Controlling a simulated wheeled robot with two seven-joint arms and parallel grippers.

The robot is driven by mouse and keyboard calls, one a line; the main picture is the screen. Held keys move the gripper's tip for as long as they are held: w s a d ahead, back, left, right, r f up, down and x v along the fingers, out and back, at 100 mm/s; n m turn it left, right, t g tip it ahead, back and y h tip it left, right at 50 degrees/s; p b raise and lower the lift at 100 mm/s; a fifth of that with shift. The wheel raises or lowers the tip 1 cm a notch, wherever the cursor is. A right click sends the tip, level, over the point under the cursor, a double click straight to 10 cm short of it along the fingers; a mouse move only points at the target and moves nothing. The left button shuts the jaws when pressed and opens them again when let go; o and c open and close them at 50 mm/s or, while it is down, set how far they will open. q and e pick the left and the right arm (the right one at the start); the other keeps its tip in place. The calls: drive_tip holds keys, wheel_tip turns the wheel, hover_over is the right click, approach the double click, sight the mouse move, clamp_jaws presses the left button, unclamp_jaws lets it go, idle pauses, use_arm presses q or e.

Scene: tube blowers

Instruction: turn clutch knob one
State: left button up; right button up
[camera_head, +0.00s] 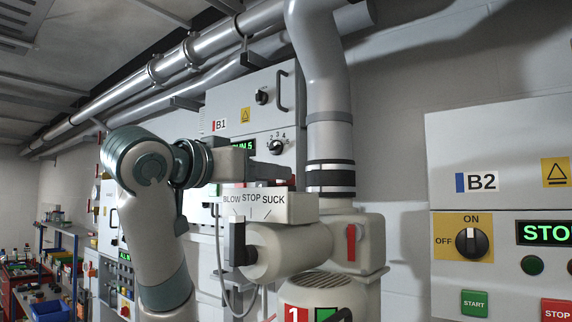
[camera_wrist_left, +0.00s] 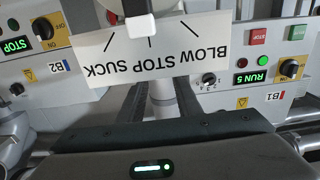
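A label plate reading BLOW STOP SUCK (camera_head: 262,206) sits on top of a beige blower housing (camera_head: 290,250). A dark upright handle (camera_head: 237,243) is on the housing's left end; I cannot tell for sure that it is clutch knob one. The gripper fingers (camera_wrist_left: 160,105) are spread apart with nothing held. My right gripper is not seen.
Panel B1 (camera_head: 225,165) stands behind, with a small numbered knob (camera_head: 276,147) and a green display. Panel B2 (camera_head: 510,145) at right has an OFF/ON knob (camera_head: 472,242). A thick vertical pipe (camera_head: 328,110) rises right of my gripper. Shelves with bins are far left.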

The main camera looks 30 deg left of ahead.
sight(286, 182)
use_arm(q)
drive_tip(key=w+p, duration=0.2)
drive_tip(key=w, duration=0.3)
drive_tip(key=shift+d+r, duration=0.1)
drive_tip(key=shift+d, duration=0.05)
drive_tip(key=shift+w, duration=0.3)
clamp_jaws()
